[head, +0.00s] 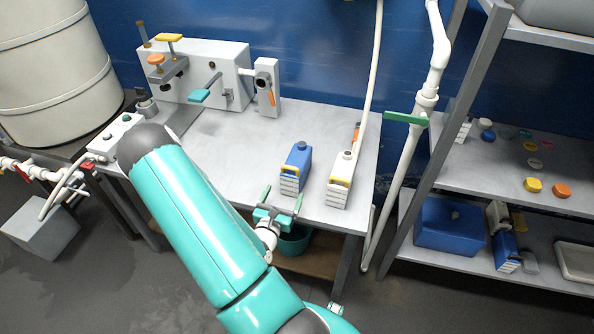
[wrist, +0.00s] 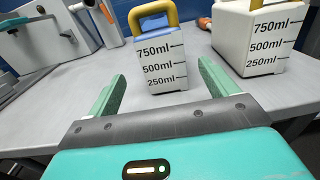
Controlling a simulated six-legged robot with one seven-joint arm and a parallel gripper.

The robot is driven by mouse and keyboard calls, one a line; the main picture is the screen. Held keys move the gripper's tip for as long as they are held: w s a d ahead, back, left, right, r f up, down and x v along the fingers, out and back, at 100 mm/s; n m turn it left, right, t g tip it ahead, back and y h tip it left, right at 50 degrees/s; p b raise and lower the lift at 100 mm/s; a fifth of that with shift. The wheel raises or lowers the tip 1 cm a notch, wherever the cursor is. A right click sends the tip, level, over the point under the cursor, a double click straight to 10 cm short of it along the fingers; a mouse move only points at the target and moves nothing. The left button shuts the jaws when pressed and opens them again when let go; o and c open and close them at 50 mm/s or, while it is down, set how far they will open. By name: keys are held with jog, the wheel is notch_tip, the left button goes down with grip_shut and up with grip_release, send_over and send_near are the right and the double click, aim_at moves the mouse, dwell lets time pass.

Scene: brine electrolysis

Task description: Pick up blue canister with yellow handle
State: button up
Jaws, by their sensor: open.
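The blue canister (head: 296,166) with a yellow handle stands upright on the grey table, near its front edge. My gripper (head: 282,202) is at the table's front edge, just in front of the canister. Its two green fingers are open and empty in the wrist view (wrist: 162,90), with the canister beyond and between them, apart from both.
A white canister (head: 343,172) with a yellow handle stands close to the right of the blue one. A white machine (head: 215,75) with levers sits at the table's back left. A white pipe (head: 408,150) and a shelf (head: 490,180) stand to the right. The table's middle left is clear.

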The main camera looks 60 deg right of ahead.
aim_at(294, 175)
jog(key=d, duration=0.6)
jog(key=w+d, duration=0.1)
jog(key=d, duration=0.2)
jog(key=shift+d, duration=0.4)
jog(key=shift+c, duration=0.4)
jog(key=shift+s, duration=0.1)
jog(key=c, duration=1.1)
